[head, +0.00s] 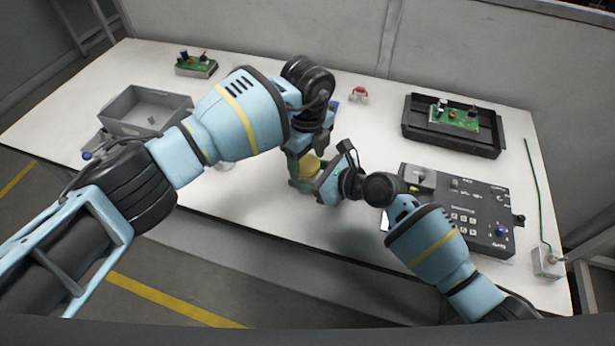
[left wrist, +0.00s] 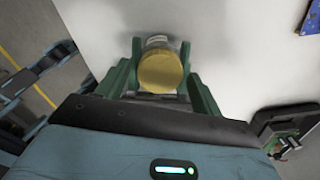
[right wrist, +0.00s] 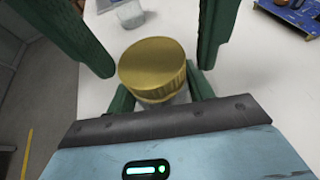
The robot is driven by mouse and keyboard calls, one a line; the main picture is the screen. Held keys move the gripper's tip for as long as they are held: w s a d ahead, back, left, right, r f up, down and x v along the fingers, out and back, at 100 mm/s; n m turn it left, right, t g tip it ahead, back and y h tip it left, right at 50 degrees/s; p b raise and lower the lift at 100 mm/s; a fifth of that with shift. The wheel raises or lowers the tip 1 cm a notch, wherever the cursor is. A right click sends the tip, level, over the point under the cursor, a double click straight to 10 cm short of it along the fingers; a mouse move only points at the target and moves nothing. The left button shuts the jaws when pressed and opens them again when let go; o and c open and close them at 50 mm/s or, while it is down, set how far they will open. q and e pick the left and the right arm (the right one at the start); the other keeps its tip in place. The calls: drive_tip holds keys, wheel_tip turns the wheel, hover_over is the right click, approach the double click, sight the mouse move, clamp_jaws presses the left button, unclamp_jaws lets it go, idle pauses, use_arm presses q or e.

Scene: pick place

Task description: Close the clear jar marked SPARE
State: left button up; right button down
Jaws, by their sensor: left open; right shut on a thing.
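The jar's gold ribbed lid (right wrist: 153,68) sits on top of the clear jar (right wrist: 172,100), mostly hidden below it; I cannot read any marking. The lid shows as yellow in the head view (head: 309,164) and the left wrist view (left wrist: 160,71). My right gripper (head: 305,183) is shut on the jar below the lid. My left gripper (head: 311,149) is open above, its green fingers on either side of the lid with gaps visible in the right wrist view. I cannot tell how tightly the lid sits.
Another clear glass vessel (right wrist: 130,13) stands nearby. A grey bin (head: 120,106) and a green circuit board (head: 196,68) are at the left. A black tray (head: 485,148) and black control box (head: 480,232) are at the right. A small red-and-white item (head: 358,95) lies behind.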

use_arm(q)
drive_tip(key=shift+f, duration=0.1)
drive_tip(key=c, duration=1)
drive_tip(key=m, duration=0.6)
drive_tip(key=shift+m, duration=0.4)
drive_tip(key=o, duration=1.1)
drive_tip(key=shift+r, duration=2.3)
drive_tip(key=shift+c, duration=0.5)
